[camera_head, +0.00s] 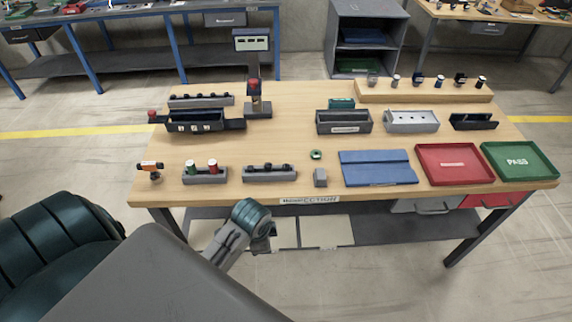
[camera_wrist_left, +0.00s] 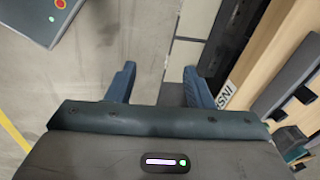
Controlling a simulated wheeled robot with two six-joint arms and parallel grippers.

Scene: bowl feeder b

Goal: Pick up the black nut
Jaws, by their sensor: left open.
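I cannot tell for certain which piece is the black nut. Small black pieces sit on the front grey rack (camera_head: 270,175) and on the rear grey rack (camera_head: 201,101) of the wooden table. The front rack seems to show in the left wrist view (camera_wrist_left: 285,85) at the right, with dark pieces on it. My left gripper (camera_head: 262,238) is in front of the table's front edge, apart from the racks. In the left wrist view its two blue-grey fingers (camera_wrist_left: 160,85) are spread with nothing between them. My right gripper is not in view.
A green ring (camera_head: 316,155) and a grey block (camera_head: 320,178) lie right of the front rack. A rack with green and red pieces (camera_head: 205,178) stands left. Blue (camera_head: 378,168), red (camera_head: 455,165) and green (camera_head: 519,161) trays lie right. A post with a display (camera_head: 252,40) stands behind.

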